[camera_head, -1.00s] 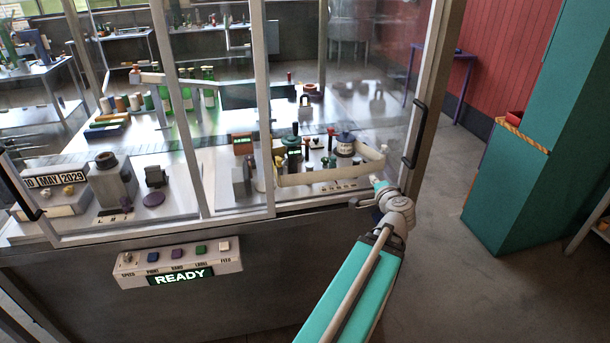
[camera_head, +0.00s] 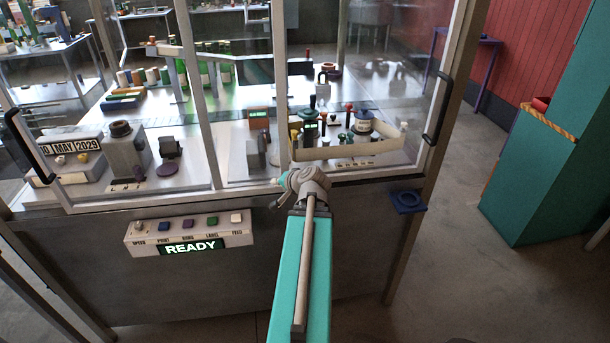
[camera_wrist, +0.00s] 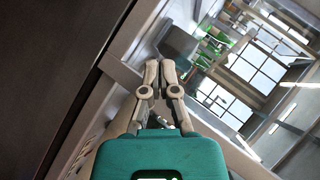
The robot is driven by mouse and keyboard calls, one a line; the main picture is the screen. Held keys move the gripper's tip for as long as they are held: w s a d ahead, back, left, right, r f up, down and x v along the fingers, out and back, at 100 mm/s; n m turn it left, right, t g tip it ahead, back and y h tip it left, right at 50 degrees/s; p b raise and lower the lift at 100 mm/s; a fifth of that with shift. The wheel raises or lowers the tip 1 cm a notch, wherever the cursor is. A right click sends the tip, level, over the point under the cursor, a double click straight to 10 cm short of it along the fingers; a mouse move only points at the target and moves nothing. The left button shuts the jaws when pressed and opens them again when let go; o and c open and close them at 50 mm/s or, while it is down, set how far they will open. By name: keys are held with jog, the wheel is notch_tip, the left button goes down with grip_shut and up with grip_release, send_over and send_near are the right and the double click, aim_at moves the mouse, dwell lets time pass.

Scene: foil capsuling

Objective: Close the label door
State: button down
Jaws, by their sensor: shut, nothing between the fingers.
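The machine enclosure has glazed panels in metal frames. A black handle (camera_head: 437,105) sits at the right edge of the right glazed panel (camera_head: 390,60), and another black handle (camera_head: 18,145) is at the far left on a slanted frame. No marking shows which one is the label door, and I cannot tell how far either stands open. My gripper (camera_wrist: 160,65) is shut and empty in the wrist view, its fingertips together near a grey block. In the head view my arm's end is in front of the lower frame, left of the right handle; its fingertips are mostly hidden.
A control box (camera_head: 190,233) with buttons and a READY display is on the front. A blue bracket (camera_head: 407,201) juts out at the front right corner. Stoppers, bottles and a curved guide (camera_head: 345,150) stand inside. A teal cabinet (camera_head: 545,150) is at right, with open floor between.

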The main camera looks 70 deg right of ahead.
jog(key=w+a+f+n+g+y+b, duration=0.2)
jog(key=w+a+f+n+y+b, duration=0.15)
jog(key=w+a+f, duration=0.6)
jog(key=w+a+f+n+g+y+b, duration=0.25)
jog(key=w+a+n, duration=0.35)
jog(key=a, duration=0.9)
jog(key=a+f+n+g+b, duration=0.3)
jog(key=a+f+n, duration=0.1)
jog(key=a, duration=1)
jog(key=w+a+f+n+g+h+b, duration=0.1)
jog(key=a+f+n+g+b, duration=0.2)
jog(key=a, duration=1.1)
notch_tip(320, 180, down, 2)
jog(key=shift+w+f+n+h, duration=0.15)
jog(key=shift+w+n+h, duration=0.15)
jog(key=shift+n, duration=0.15)
jog(key=shift+g, duration=0.25)
